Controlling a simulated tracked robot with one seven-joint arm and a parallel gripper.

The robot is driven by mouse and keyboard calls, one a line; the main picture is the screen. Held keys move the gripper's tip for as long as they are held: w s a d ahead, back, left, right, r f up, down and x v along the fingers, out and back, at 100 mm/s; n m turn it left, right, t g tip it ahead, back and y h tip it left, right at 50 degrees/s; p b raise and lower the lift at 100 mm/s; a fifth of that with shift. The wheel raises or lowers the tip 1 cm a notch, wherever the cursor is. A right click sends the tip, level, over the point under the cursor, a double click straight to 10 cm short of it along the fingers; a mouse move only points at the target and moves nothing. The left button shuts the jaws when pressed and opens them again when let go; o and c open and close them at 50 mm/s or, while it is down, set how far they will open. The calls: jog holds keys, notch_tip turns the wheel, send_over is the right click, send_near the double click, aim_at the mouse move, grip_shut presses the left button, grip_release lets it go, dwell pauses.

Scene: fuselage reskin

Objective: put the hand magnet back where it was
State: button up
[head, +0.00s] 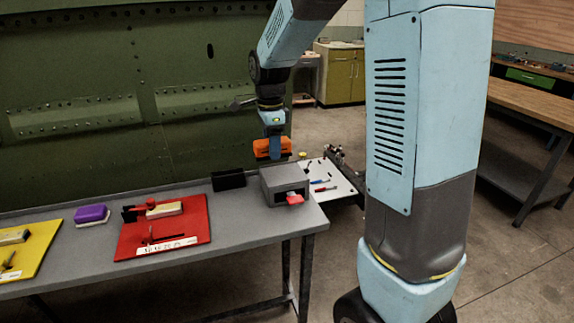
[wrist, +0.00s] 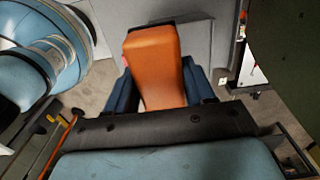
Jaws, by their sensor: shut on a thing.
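My gripper (head: 273,141) is shut on an orange block-like thing, which I take to be the hand magnet (head: 266,150). In the head view it is held in the air above the right end of the grey bench (head: 258,224), behind and a little above a grey box. In the wrist view the orange body (wrist: 152,62) sits between the blue fingers of my gripper (wrist: 158,88). Its underside is hidden. I cannot tell which spot on the bench it came from.
The grey box (head: 285,177) with a red part stands at the bench's right end, with a black block (head: 229,180) left of it. A red mat (head: 190,229), purple block (head: 91,214) and yellow mat (head: 36,245) lie further left. The green fuselage panel (head: 85,70) rises behind.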

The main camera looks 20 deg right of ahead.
send_over(283, 174)
notch_tip(283, 174, down, 6)
jog(key=shift+a+r, duration=0.1)
jog(key=shift+r, duration=0.05)
notch_tip(283, 174, down, 4)
jog(key=shift+w+r, duration=0.1)
jog(key=shift+r, duration=0.1)
jog(key=o, duration=1.2)
